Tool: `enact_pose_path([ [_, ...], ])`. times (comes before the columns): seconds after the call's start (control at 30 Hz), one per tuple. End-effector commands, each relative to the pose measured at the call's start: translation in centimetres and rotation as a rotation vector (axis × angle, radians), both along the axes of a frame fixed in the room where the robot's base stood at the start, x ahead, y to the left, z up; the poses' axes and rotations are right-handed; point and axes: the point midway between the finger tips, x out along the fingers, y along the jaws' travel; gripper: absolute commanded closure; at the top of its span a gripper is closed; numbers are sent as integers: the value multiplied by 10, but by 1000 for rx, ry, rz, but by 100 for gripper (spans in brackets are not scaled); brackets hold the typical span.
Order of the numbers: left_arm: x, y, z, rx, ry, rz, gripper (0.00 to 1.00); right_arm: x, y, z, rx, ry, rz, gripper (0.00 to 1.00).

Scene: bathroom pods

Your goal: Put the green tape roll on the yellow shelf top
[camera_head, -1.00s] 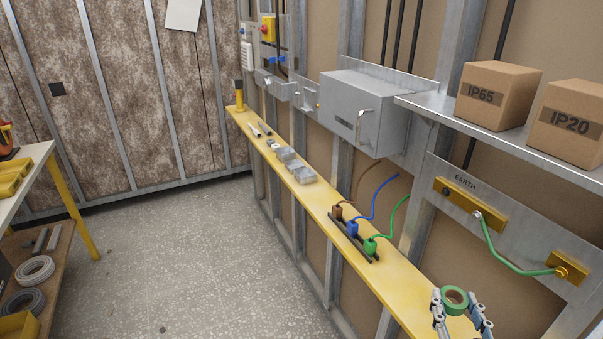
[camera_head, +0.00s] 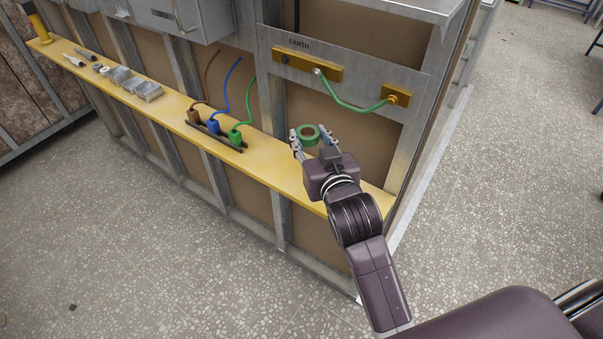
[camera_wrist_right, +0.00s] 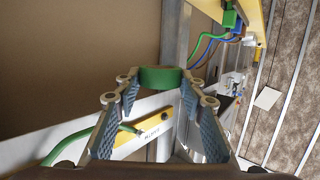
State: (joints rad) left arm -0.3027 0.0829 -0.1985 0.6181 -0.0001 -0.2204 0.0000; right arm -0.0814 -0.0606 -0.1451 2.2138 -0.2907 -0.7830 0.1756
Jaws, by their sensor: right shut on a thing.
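The green tape roll (camera_head: 316,131) is pinched between the fingertips of my right gripper (camera_head: 311,145). It also shows in the right wrist view (camera_wrist_right: 160,79), where the fingers (camera_wrist_right: 160,85) close on it from both sides. The yellow shelf top (camera_head: 268,168) is a long narrow ledge along the wall frame. In the head view the roll appears over the shelf's back side towards its right end. I cannot tell its exact height above the shelf. The shelf also shows at the upper right of the wrist view (camera_wrist_right: 251,22), apart from the roll. My left gripper is not in view.
Brown, blue and green cable connectors (camera_head: 213,128) stand on the shelf left of my gripper. Grey boxes (camera_head: 147,91) and small parts lie further left. An earth bar (camera_head: 307,68) with a green wire (camera_head: 350,106) is on the wall behind. The shelf beside my gripper is bare.

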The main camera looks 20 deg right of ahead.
Motion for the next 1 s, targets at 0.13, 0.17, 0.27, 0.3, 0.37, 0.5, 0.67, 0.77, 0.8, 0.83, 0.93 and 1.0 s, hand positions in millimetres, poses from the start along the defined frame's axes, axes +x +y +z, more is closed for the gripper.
enact_pose_path([
  [0.13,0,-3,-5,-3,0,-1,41,-1,0,-46,-2,7,-1,83],
  [0.17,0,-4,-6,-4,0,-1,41,-1,0,-53,-1,6,-1,83],
  [0.27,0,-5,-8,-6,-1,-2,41,0,0,-76,-1,4,-1,83],
  [0.3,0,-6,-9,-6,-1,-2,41,-1,0,-83,0,3,0,83],
  [0.37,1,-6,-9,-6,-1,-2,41,-1,0,-91,1,2,1,83],
  [0.5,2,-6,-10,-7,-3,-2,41,0,0,-100,1,-2,0,83],
  [0.67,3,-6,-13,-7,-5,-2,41,-1,0,-124,2,3,0,83],
  [0.77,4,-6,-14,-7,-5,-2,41,0,0,-137,0,1,0,83],
  [0.8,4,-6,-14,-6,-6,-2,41,0,0,-140,0,0,0,83],
  [0.83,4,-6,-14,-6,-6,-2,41,0,0,-142,0,0,1,83],
  [0.93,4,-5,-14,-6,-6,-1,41,0,0,-143,1,-2,1,83],
  [1.0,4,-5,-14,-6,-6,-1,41,0,0,-142,1,-2,1,83],
])
